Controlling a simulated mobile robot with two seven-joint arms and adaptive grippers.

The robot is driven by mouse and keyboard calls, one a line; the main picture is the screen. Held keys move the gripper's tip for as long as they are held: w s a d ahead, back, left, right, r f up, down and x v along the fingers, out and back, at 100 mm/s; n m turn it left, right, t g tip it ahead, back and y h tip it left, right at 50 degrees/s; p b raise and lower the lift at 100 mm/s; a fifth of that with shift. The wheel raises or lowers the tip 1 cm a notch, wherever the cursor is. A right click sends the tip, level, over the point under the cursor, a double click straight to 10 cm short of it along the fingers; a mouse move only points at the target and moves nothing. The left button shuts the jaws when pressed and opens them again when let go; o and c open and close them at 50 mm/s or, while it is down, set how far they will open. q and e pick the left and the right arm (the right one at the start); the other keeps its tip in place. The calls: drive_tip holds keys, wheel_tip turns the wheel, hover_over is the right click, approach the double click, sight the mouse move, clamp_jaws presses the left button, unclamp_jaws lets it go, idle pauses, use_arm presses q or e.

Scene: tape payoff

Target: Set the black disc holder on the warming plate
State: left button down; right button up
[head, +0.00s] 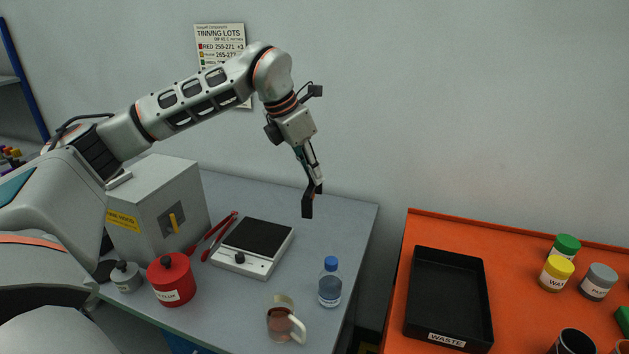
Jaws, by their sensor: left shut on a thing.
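The warming plate (267,265) is a white unit with a square black top and a black knob on its front, standing on the grey table. Its top is bare. My left gripper (309,197) hangs high, to the right of the plate in the picture and apart from it. It points down and is shut on a narrow black thing at its tips. I cannot tell from its shape whether this is the black disc holder. A dark round thing (106,270) lies at the table's left, partly hidden. My right gripper is not in view.
A grey box (150,215), red pliers (214,236), a red pot (172,280) and a small grey pot (127,277) stand left of the plate. A bottle (330,283) and a mug (283,318) stand in front. A black waste tray (447,300) sits on the orange table (397,300).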

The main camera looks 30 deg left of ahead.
use_arm(q)
drive_tip(key=a+f+n+g+y, duration=0.1)
drive_tip(key=a+f+n+y, duration=0.4)
drive_tip(key=a+f+n, duration=0.9)
drive_tip(key=a+n, duration=0.2)
drive_tip(key=a, duration=0.2)
drive_tip(key=shift+w+f+n+g+y+p, duration=0.3)
drive_tip(key=shift+w+g+p, duration=0.1)
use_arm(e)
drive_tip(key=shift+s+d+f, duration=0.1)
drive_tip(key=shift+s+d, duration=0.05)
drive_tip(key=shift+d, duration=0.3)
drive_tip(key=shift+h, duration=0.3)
use_arm(q)
drive_tip(key=shift+f, duration=0.1)
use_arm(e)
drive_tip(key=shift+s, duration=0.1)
